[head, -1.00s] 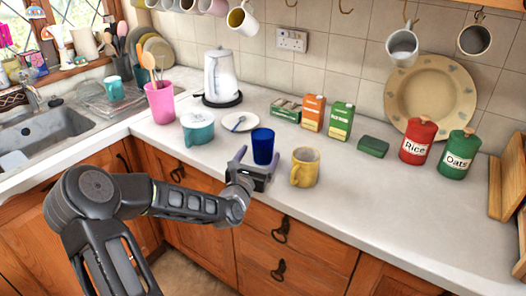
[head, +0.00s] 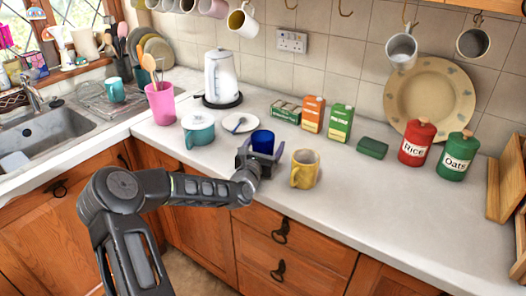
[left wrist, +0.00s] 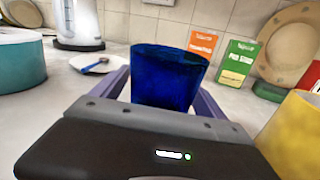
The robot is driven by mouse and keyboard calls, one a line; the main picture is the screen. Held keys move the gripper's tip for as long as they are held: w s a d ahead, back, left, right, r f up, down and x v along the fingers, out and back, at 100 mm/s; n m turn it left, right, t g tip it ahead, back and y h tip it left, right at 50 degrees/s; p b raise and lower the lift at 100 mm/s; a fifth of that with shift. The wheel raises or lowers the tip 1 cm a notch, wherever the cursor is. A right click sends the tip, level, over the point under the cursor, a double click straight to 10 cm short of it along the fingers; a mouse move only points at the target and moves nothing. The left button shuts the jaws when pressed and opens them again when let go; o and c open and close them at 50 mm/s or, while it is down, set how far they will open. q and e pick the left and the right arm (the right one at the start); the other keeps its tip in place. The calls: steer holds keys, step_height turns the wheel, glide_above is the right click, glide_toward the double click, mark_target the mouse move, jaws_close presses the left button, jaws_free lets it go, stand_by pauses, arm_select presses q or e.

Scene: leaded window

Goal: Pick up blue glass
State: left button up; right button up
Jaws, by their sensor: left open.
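The blue glass (head: 262,141) stands upright on the worktop near its front edge. It fills the middle of the left wrist view (left wrist: 167,76). My left gripper (head: 264,152) is open, with one purple finger on each side of the glass. In the left wrist view the gripper (left wrist: 165,98) hides the lower part of the glass. I cannot tell whether either finger touches it. My right gripper is not in view.
A yellow mug (head: 305,170) stands close to the right of the gripper. A teal pot (head: 198,130) and a white plate (head: 240,122) are to the left and behind. Cartons (head: 312,114) stand at the back. The worktop (head: 400,215) is clear at the front right.

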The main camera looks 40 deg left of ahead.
arm_select(q)
steer(key=shift+c, duration=0.3)
steer(key=c, duration=1.7)
steer(key=shift+r, duration=0.2)
steer(key=shift+r+b, duration=0.35)
steer(key=shift+r, duration=4.45)
